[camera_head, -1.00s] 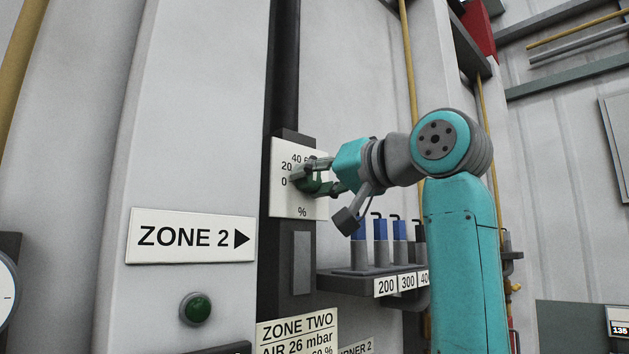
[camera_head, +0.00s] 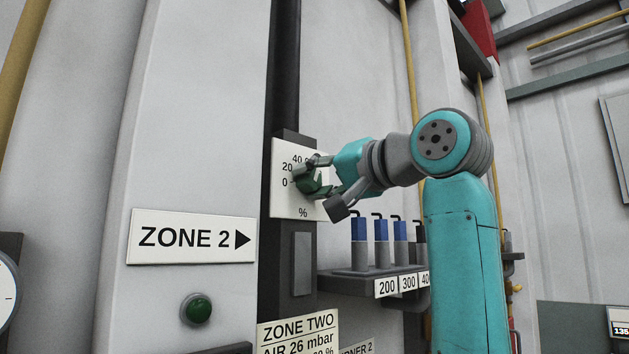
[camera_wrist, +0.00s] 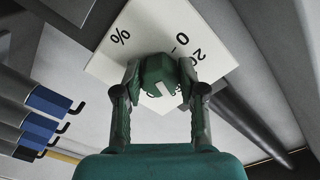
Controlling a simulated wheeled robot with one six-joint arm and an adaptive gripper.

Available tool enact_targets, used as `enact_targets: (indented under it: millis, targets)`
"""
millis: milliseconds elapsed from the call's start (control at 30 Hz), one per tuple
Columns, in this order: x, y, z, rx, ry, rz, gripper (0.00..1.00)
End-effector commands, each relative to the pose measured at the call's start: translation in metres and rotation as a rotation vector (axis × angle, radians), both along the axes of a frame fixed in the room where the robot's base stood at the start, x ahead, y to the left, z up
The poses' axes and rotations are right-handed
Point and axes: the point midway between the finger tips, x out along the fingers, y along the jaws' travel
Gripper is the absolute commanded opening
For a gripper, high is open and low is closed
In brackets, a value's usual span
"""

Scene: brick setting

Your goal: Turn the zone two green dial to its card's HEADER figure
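The green dial (camera_head: 309,181) sits on a white scale plate (camera_head: 286,206) marked %, with 0, 20 and 40 legible. My gripper (camera_head: 318,176) is at the dial. In the wrist view its two fingers (camera_wrist: 160,80) lie along opposite sides of the dial (camera_wrist: 158,72) and appear to touch it. A white mark shows on the dial's face; which figure it points at I cannot tell. The zone two card (camera_head: 297,333) reads "ZONE TWO, AIR 26 mbar"; its line below ends in % and is cut off by the frame edge.
A ZONE 2 arrow sign (camera_head: 190,237) and a green button (camera_head: 196,309) are left of the dial. A shelf (camera_head: 352,283) with blue-topped valves (camera_head: 380,230) and labels 200 and 300 stands below right, close under my wrist. A dark pipe (camera_head: 285,65) runs above the plate.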

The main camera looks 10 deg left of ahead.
Motion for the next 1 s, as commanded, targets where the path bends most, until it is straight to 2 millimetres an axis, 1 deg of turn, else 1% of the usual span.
enact_targets:
  millis: [33, 100, 400, 533, 667, 900, 1000]
  targets:
    - [0.000, 0.000, 0.000, -0.001, 0.000, -0.001, 0.50]
    - [0.000, 0.000, 0.000, -0.001, 0.000, -0.001, 0.65]
    - [0.000, -0.001, 0.000, -0.001, 0.000, -0.001, 0.65]
    - [-0.005, -0.008, 0.000, 0.000, -0.001, -0.002, 0.65]
    - [-0.016, -0.023, 0.000, 0.000, -0.004, -0.004, 0.65]
    - [-0.046, -0.062, 0.000, 0.000, -0.002, -0.004, 0.65]
    - [-0.056, -0.075, 0.000, -0.001, -0.002, -0.004, 0.65]
